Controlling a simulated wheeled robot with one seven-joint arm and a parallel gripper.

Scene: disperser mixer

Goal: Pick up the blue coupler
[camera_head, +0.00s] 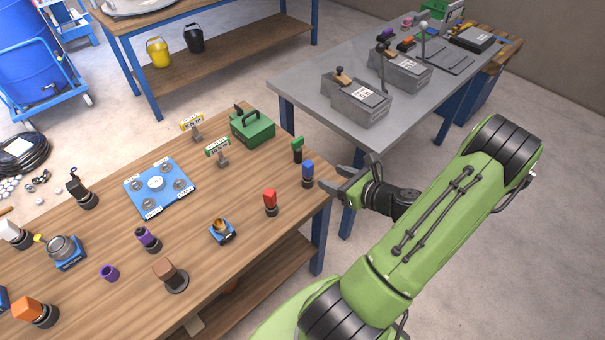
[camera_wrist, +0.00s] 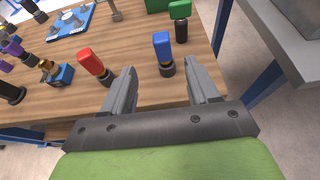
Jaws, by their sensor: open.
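The blue coupler (camera_head: 308,169) stands upright on a dark base near the right end of the wooden table. In the wrist view the blue coupler (camera_wrist: 162,46) stands ahead of the fingertips, roughly between the two fingers. My gripper (camera_head: 346,174) is open and empty, just to the right of the coupler in the head view. In the wrist view my gripper (camera_wrist: 160,78) shows both fingers spread apart. It does not appear to touch the coupler.
A red coupler (camera_head: 270,198) stands to the left and a dark-green one (camera_head: 297,145) just behind. A green case (camera_head: 252,127) and a blue plate (camera_head: 160,188) lie further back on the wooden table (camera_head: 105,220). A grey table (camera_head: 305,93) stands beyond a gap.

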